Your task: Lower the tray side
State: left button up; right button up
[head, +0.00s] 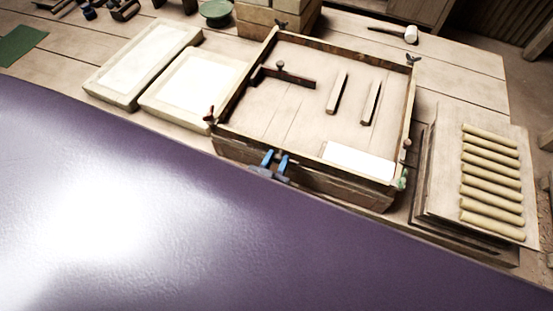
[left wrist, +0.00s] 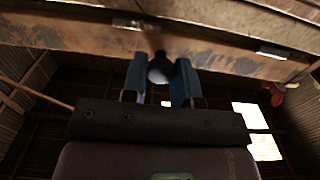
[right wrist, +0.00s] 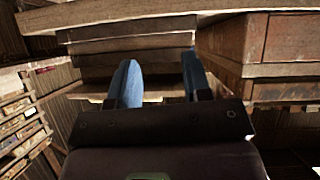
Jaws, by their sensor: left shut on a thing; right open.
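The wooden tray (head: 309,38) is a large shallow box on the bench, with raised sides and dark turn-pieces at its corners. Its near side (head: 330,184) faces me; its exact tilt is hard to tell. My left gripper (head: 275,160) is at this near side, left of its middle. In the left wrist view, its blue fingers (left wrist: 160,75) are shut on a round dark knob (left wrist: 160,67) below the worn wooden edge (left wrist: 215,59). My right gripper (right wrist: 158,82) is open and empty in the right wrist view, below a board edge; it is not in the head view.
Inside the tray lie a dark bar with a knob (head: 290,78), two wooden strips (head: 337,93) and a white plate (head: 358,161). Pale framed slabs (head: 145,62) lie left. A board with several clay rolls (head: 490,180) lies right. A purple surface (head: 130,210) fills the foreground.

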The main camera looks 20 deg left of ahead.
pick_arm(q)
jog(key=f+t+b, duration=0.1)
jog(key=b, duration=0.1)
jog(key=s+f+t+b, duration=0.1)
jog(key=t+b, duration=0.1)
jog(key=b, duration=0.1)
jog(key=shift+t+b, duration=0.5)
jog(key=shift+b, duration=0.05)
jog(key=shift+f+t+b, duration=0.3)
jog(key=shift+t+b, duration=0.6)
jog(key=shift+b, duration=0.15)
jog(key=shift+s+t+b, duration=0.1)
jog(key=shift+t+b, duration=0.3)
pick_arm(e)
notch_tip(320, 180, down, 8)
jog(key=shift+a+g, duration=0.25)
jog(key=shift+g, duration=0.05)
pick_arm(q)
jog(key=shift+r+t, duration=0.1)
jog(key=shift+t, duration=0.2)
pick_arm(e)
jog(key=shift+f, duration=0.1)
